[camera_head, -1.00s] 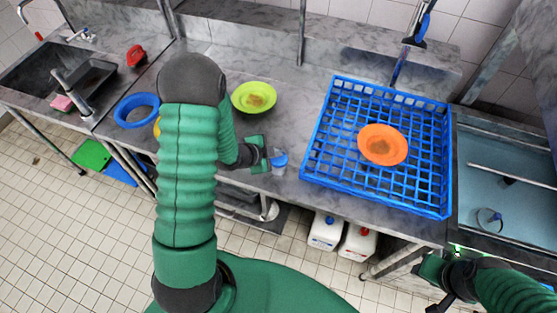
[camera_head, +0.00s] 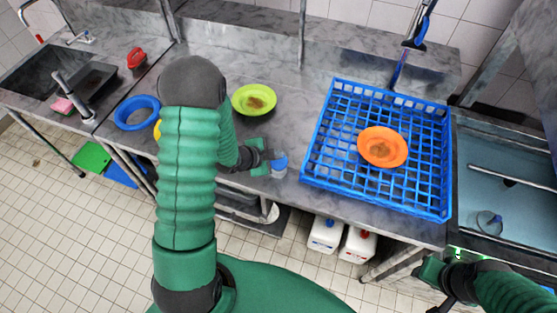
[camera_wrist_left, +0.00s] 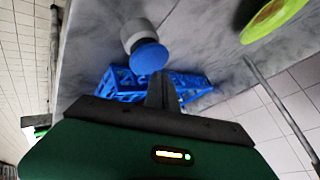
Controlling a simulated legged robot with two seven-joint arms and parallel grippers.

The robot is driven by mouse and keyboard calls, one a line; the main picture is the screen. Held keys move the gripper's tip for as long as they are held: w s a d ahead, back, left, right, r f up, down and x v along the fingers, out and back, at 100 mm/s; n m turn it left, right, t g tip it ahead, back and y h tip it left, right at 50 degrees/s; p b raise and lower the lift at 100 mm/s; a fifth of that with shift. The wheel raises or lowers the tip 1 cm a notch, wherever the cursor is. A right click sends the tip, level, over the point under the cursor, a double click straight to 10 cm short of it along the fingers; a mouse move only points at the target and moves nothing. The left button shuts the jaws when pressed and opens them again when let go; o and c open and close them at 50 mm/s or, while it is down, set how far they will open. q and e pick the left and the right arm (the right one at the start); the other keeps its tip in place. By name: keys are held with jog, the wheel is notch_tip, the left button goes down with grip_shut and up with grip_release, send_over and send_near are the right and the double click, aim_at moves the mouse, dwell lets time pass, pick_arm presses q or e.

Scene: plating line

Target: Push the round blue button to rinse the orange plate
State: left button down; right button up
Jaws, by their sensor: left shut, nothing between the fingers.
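The round blue button (camera_head: 280,160) sits on a light grey base near the counter's front edge; the wrist view shows its blue cap (camera_wrist_left: 149,57) just ahead of my fingers. My left gripper (camera_head: 269,158) is shut and empty, its tips close beside the button's left side. I cannot tell whether they touch it. The orange plate (camera_head: 398,146), with a brown stain in its middle, lies in the blue rack (camera_head: 318,178). My right gripper (camera_head: 440,277) is at the lower right, away from the button, its jaws unclear.
A green plate (camera_head: 240,93) with a brown stain lies behind my left gripper. A blue ring-shaped item (camera_head: 120,115) is farther left, near the sink (camera_head: 42,72). A spray handle (camera_head: 417,30) hangs behind the rack. A water-filled basin (camera_head: 510,190) lies right of the rack.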

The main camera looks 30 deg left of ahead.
aim_at(276, 163)
dwell(0.8)
pick_arm(q)
jog(key=shift+f+b, duration=0.3)
jog(key=shift+b, duration=0.05)
jog(key=shift+f+b, duration=0.75)
jog(key=shift+f, duration=0.1)
dwell(0.7)
jog(key=shift+r, duration=0.15)
jog(key=shift+r+p, duration=1.1)
jog(key=shift+r, duration=0.1)
notch_tip(276, 163, up, 5)
jog(key=p, duration=0.4)
